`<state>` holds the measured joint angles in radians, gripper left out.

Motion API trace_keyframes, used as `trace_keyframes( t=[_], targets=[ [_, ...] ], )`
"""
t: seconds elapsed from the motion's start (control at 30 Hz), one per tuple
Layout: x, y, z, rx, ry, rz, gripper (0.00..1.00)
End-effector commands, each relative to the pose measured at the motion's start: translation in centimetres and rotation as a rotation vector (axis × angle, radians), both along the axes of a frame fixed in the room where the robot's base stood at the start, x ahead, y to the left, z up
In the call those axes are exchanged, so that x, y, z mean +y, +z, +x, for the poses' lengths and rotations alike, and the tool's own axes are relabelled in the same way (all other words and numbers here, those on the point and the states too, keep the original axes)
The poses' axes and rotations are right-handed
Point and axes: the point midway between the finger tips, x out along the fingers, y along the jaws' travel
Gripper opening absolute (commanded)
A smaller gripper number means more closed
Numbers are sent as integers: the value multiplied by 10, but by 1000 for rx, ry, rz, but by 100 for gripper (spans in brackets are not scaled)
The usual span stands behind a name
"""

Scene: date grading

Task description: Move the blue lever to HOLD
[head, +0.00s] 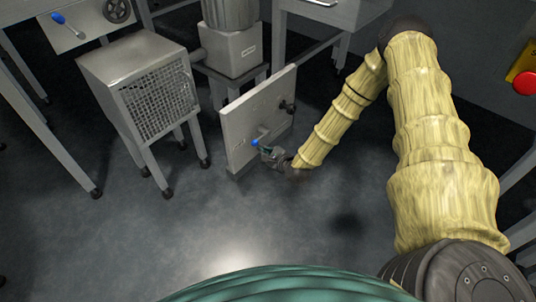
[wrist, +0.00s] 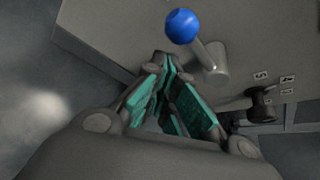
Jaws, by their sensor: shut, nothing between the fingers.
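The blue lever (head: 256,143) sticks out from a grey upright panel (head: 240,118) in the middle of the head view. In the wrist view the lever's blue ball (wrist: 182,26) tops a short metal shaft that runs to a round grey hub on the panel. My gripper (head: 265,148) is right at the lever in the head view. In the wrist view my gripper's teal-padded fingers (wrist: 166,66) are shut and empty, with the tips just below the ball. I cannot tell whether they touch it. No HOLD label can be read.
A black knob (wrist: 262,105) with small label plates sits on the same panel. A grey cabinet with a mesh side (head: 158,103) stands to the left. A second blue-tipped lever (head: 58,18) is at the upper left. A red button (head: 525,82) is at the far right. The floor in front is clear.

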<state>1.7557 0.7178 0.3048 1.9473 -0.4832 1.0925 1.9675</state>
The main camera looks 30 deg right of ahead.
Motion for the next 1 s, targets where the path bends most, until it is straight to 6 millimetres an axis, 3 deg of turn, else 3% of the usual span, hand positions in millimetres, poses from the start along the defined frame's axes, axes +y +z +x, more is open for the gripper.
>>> trace_keyframes(
  t=[1.0],
  targets=[
    [7,12,-1,19,-1,47,0]
  ],
)
